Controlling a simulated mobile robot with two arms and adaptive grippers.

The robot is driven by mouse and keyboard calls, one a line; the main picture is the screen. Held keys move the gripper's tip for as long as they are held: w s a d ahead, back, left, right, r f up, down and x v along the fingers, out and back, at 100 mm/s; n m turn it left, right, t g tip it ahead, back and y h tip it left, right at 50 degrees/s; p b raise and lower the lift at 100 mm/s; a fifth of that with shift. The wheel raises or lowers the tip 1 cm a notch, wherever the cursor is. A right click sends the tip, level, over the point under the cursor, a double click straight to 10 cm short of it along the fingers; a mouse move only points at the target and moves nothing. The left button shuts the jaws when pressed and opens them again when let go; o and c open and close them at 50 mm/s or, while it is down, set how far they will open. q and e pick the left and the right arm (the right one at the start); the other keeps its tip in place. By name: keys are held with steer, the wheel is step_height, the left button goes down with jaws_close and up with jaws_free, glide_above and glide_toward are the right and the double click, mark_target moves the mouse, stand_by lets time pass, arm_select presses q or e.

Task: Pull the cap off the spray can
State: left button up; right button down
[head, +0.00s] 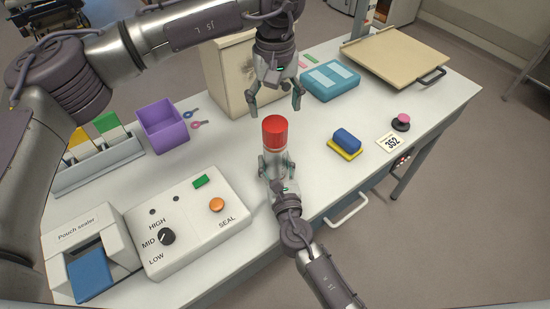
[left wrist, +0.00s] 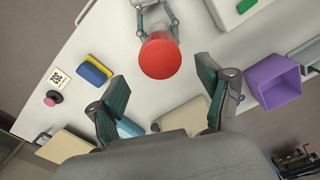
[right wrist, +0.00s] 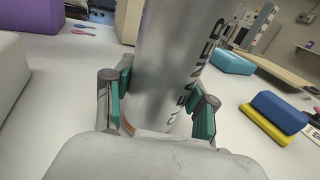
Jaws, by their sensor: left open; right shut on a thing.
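A silver spray can (right wrist: 165,60) with dark lettering stands upright on the table, its red cap (head: 274,131) on top. My right gripper (head: 277,164) is shut around the can's body below the cap; in the right wrist view its fingers (right wrist: 160,105) sit on both sides of the can. My left gripper (head: 276,104) is open and empty above the cap, fingers pointing down. In the left wrist view the red cap (left wrist: 160,56) shows beyond the open fingertips (left wrist: 162,85), apart from them.
A white pouch sealer (head: 190,235) stands at front left, with a purple bin (head: 163,126) behind it. A blue block on a yellow sponge (head: 345,144), a number card (head: 388,142) and a teal case (head: 330,80) lie to the right. A beige box (head: 232,80) stands behind.

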mark_target(273, 124)
arm_select(q)
steer(key=shift+o, duration=0.9)
steer(key=n, duration=0.1)
steer(key=r+n, duration=0.1)
steer(key=n, duration=0.2)
steer(key=r+n, duration=0.1)
steer(key=n, duration=0.2)
steer(key=shift+r, duration=0.35)
steer(key=n, duration=0.1)
steer(key=r+n, duration=0.1)
steer(key=n, duration=0.2)
steer(key=shift+a+r+n, duration=0.1)
steer(key=shift+r+n, duration=0.15)
steer(key=shift+n, duration=0.15)
step_height(273, 124, down, 10)
steer(key=n, duration=0.5)
steer(key=shift+a+f, duration=0.1)
steer(key=shift+f, duration=0.05)
